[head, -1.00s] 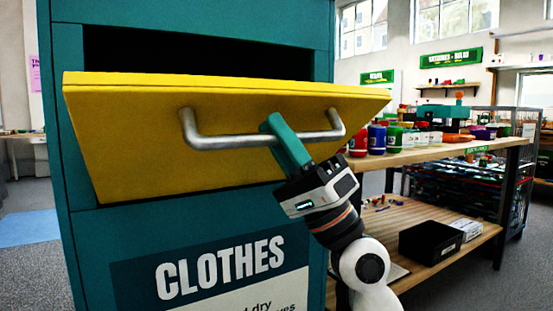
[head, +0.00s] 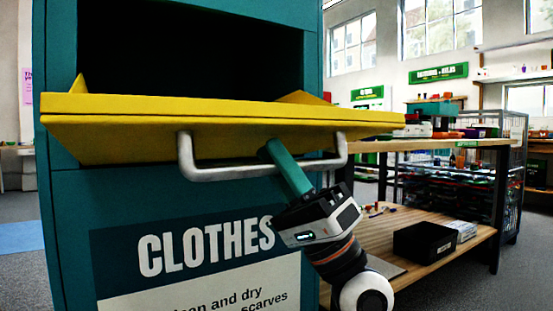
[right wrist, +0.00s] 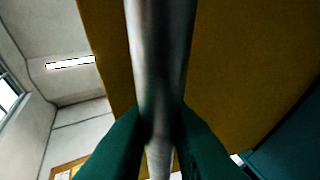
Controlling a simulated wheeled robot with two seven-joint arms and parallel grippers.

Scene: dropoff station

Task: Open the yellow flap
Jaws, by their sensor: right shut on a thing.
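The yellow flap (head: 110,137) of the teal clothes bin (head: 75,230) is tilted far out toward me, with the dark opening (head: 195,50) showing above it. A grey metal bar handle (head: 225,172) runs along the flap's front face. My right gripper (head: 275,158) is shut on the handle, right of its middle, with the arm coming up from below. In the right wrist view the bar (right wrist: 162,60) passes between the green fingers (right wrist: 160,130), and the flap (right wrist: 235,60) fills the space behind it. My left gripper is not in view.
A wooden workbench (head: 440,144) with a lower shelf stands to the right of the bin, close to my right arm. A black box (head: 425,241) sits on its shelf. Grey floor is open at the left and far right.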

